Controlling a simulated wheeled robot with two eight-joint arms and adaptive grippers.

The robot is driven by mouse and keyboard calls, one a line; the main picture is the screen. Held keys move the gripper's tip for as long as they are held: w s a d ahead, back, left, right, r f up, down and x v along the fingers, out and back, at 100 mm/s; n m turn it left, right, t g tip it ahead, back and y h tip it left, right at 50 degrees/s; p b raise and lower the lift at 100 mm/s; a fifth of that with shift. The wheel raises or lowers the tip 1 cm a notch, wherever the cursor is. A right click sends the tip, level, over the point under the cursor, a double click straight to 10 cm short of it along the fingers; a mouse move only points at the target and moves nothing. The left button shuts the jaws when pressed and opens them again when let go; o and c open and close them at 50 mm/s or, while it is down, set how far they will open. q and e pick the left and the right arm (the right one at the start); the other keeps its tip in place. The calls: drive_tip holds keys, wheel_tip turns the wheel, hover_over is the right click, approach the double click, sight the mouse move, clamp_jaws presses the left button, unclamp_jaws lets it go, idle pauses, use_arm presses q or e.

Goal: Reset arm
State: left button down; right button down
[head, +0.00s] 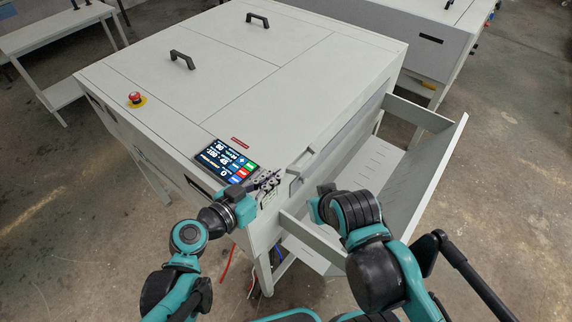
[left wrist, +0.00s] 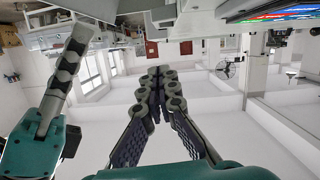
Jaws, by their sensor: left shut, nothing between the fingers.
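My left gripper (head: 268,182) is at the front corner of the white plate processor (head: 250,85), just right of its touchscreen (head: 226,160). In the left wrist view its fingers (left wrist: 158,90) are together, with nothing between them. The lit screen (left wrist: 275,14) shows at the top right of that view, which looks upside down. My right arm (head: 355,215) reaches over the open side tray. Its fingers do not show in either view.
The open side tray (head: 432,165) sticks out to the right of the machine. A red emergency button (head: 135,97) and black handles (head: 182,60) stand on its top. Another white machine (head: 425,35) is at the back right. A bench (head: 58,37) stands at the left.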

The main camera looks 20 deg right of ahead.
use_arm(q)
drive_tip(key=shift+v, duration=0.85)
drive_tip(key=s+a+f+n+g+y, duration=0.1)
drive_tip(key=s+a+f+n+y, duration=0.2)
drive_tip(key=a, duration=0.5)
drive_tip(key=a+n+y, duration=0.3)
drive_tip(key=a+y, duration=0.2)
drive_tip(key=a, duration=0.3)
drive_tip(key=s+a+f+n+g+y, duration=0.1)
drive_tip(key=s+a+f+n+y, duration=0.2)
drive_tip(key=a, duration=0.5)
drive_tip(key=shift+n+y, duration=0.4)
drive_tip(key=shift+y, duration=0.4)
drive_tip(key=f+b, duration=0.2)
drive_tip(key=a+f+b, duration=0.1)
drive_tip(key=b, duration=0.1)
drive_tip(key=a+f+b, duration=0.1)
drive_tip(key=f+b, duration=0.1)
drive_tip(key=shift+w+f, duration=0.2)
drive_tip(key=shift+f, duration=0.1)
